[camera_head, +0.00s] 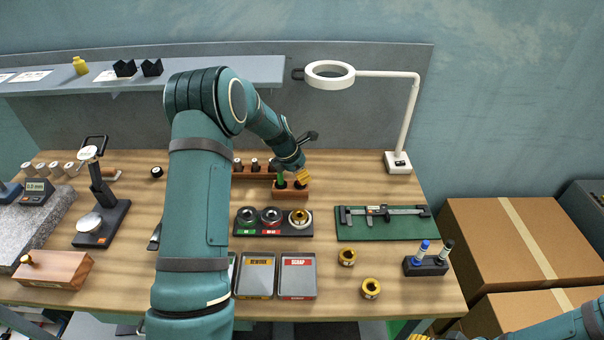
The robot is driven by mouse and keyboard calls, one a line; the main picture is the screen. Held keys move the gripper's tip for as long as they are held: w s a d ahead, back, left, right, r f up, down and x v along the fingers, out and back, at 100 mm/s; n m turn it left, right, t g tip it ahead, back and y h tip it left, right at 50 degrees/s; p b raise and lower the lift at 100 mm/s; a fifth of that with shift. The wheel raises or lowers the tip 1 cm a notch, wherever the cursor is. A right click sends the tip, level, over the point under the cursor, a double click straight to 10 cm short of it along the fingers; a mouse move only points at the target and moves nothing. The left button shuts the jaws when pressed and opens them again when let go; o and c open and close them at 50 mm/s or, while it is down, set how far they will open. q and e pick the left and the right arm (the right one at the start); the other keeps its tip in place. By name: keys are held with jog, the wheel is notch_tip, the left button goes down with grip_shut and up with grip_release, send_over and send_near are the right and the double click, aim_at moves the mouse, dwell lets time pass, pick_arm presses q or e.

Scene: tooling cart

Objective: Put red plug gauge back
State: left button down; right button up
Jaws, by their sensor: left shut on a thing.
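My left gripper (303,178) is at the small wooden block (291,194) at the back middle of the bench, with its orange fingers shut on a plug gauge. I take it to be the red plug gauge; the fingers hide most of it and its red is not clear. A dark part shows just below the fingers, at the block's right side; I cannot tell how deep it sits. A plug gauge with a green handle (281,180) stands upright in the block's left side. My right gripper (420,337) barely shows at the bottom edge; its fingers are unclear.
A ring gauge tray (273,233) lies in front of the block. Rework (256,294) and scrap (298,294) bins stand near the front edge. A caliper on a green mat (365,229), brass rings (371,288), a marker holder (425,266) and a lamp (398,162) are on the right.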

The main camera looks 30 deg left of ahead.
pick_arm(q)
jog(key=c, duration=1.1)
grip_release()
jog(key=shift+c, duration=0.2)
jog(key=shift+r, duration=0.1)
jog(key=shift+r, duration=0.35)
jog(key=p+v, duration=0.1)
jog(key=v, duration=1)
jog(key=shift+s+r, duration=0.2)
jog(key=shift+r, duration=0.15)
jog(key=shift+a, duration=0.1)
